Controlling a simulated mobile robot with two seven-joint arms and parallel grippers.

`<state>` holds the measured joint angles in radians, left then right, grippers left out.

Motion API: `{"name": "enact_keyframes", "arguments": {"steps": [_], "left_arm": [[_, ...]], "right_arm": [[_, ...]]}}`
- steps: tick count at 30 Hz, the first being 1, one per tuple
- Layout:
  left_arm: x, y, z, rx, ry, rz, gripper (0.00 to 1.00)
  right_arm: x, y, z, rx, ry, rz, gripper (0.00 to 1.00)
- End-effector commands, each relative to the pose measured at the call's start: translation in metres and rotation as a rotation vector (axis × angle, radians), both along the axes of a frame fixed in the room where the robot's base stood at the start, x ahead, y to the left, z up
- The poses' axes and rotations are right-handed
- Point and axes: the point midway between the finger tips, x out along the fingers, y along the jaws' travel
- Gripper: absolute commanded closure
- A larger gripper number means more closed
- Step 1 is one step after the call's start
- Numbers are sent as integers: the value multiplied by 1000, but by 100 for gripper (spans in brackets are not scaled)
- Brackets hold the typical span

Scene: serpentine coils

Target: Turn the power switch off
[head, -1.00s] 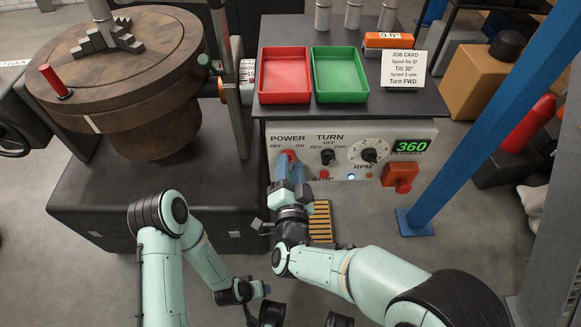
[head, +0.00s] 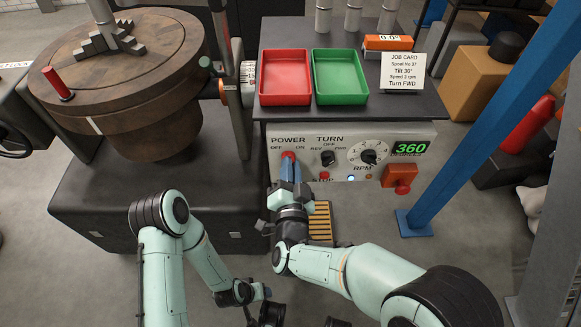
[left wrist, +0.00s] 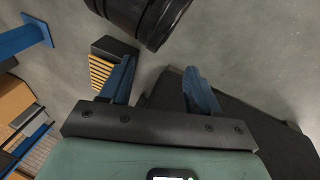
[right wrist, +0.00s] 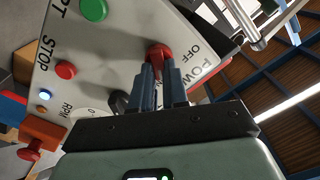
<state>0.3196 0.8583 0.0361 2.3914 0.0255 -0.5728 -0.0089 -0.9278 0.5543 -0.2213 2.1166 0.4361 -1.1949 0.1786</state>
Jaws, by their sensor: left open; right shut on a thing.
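The red power switch (head: 287,155) is on the grey control panel (head: 440,135), under the POWER label with OFF at left and ON at right. My right gripper (head: 290,163) reaches up to it from below. In the right wrist view the blue fingertips are shut on the red switch (right wrist: 160,51), one on each side. Its exact pointing direction is hidden by the fingers. My left gripper (left wrist: 159,70) is open and empty over the floor, away from the panel.
Right of the switch are the black turn knob (head: 327,158), the RPM dial (head: 368,156) and a red button on an orange box (head: 401,188). Red (head: 284,101) and green (head: 341,101) trays stand on the shelf above. The round turntable (head: 130,70) is at left.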

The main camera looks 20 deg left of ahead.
Motion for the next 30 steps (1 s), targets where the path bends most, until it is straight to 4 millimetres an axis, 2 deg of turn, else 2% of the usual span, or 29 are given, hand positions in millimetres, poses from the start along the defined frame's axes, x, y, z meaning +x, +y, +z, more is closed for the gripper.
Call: {"name": "enact_keyframes", "arguments": {"steps": [30], "left_arm": [[-76,-37,60,-98,202,-83,38]], "right_arm": [[-2,6,3,-902,-259,1,100]]}}
